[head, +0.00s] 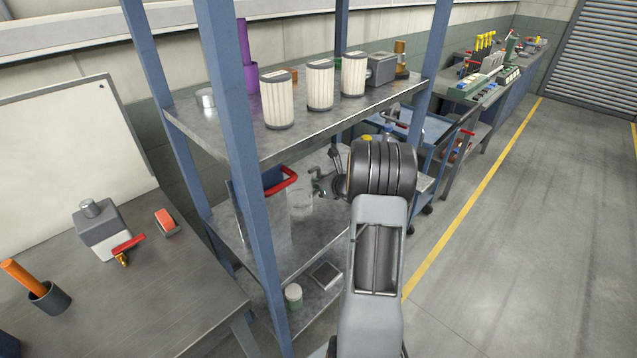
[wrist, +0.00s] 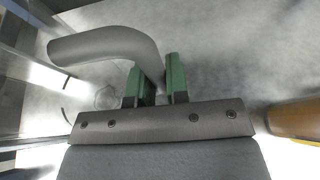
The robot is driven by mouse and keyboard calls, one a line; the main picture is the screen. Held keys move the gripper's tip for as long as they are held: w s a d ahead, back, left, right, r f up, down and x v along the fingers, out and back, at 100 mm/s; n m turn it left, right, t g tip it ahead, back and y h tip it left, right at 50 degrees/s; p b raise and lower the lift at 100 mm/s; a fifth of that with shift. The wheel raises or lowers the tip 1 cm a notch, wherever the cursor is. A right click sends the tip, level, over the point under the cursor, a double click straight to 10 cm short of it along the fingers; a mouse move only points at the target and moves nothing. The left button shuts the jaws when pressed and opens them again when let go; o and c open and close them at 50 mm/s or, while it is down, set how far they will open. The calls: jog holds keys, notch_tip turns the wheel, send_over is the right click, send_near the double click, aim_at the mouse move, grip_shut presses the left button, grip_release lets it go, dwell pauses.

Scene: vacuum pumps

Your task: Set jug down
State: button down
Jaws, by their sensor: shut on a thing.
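The jug (head: 301,204) looks clear and is hard to make out in the head view. It appears upright at the middle shelf (head: 323,232) of the blue-posted rack; I cannot tell whether its base touches the shelf. In the wrist view a grey curved handle (wrist: 105,46) runs between the green fingers of my gripper (wrist: 157,76). My gripper (head: 322,184) is shut on this handle, at the right side of the jug. My arm hides part of the shelf's right end.
A metal container with a red handle (head: 281,183) stands left of the jug. The upper shelf (head: 210,122) above carries several pleated filters (head: 320,85). A blue post (head: 235,150) stands in front. The lower shelf holds a small jar (head: 293,296).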

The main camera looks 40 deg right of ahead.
jog(key=shift+f+b, duration=0.4)
jog(key=shift+f, duration=0.3)
jog(key=shift+f+b, duration=0.7)
jog(key=shift+b, duration=0.1)
jog(key=shift+f, duration=0.25)
jog(key=c, duration=1)
grip_release()
jog(key=shift+c, duration=0.2)
jog(key=shift+c, duration=0.3)
jog(key=c, duration=0.3)
